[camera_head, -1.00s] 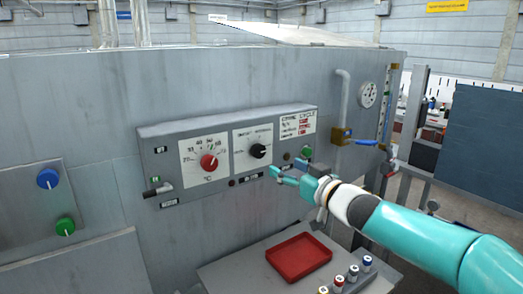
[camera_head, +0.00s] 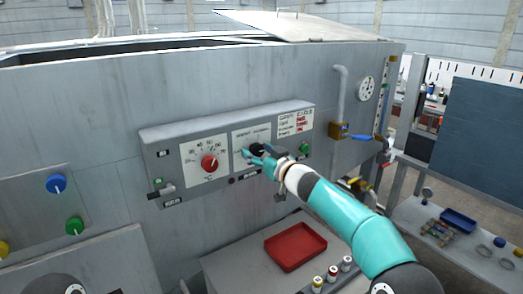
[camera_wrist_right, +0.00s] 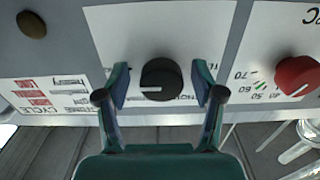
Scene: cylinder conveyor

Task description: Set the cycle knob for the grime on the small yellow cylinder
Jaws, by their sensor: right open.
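The black cycle knob (camera_head: 257,149) sits on a white dial plate in the middle of the grey control panel. In the right wrist view the knob (camera_wrist_right: 163,80) has a white pointer line towards the picture's left. My right gripper (camera_wrist_right: 161,88) is open, with one finger on each side of the knob and visible gaps between. In the head view my right gripper (camera_head: 260,155) partly covers the knob and its dial. A small cylinder with a yellow part (camera_head: 317,284) stands in a row at the bottom; its grime is too small to tell. My left gripper is out of view.
A red temperature knob (camera_head: 209,163) is left of the cycle knob. A cycle chart (camera_head: 294,123) and a green button (camera_head: 304,148) are to its right. A red tray (camera_head: 296,247) stands below on a grey table. A pipe with a blue-handled valve (camera_head: 360,137) is at right.

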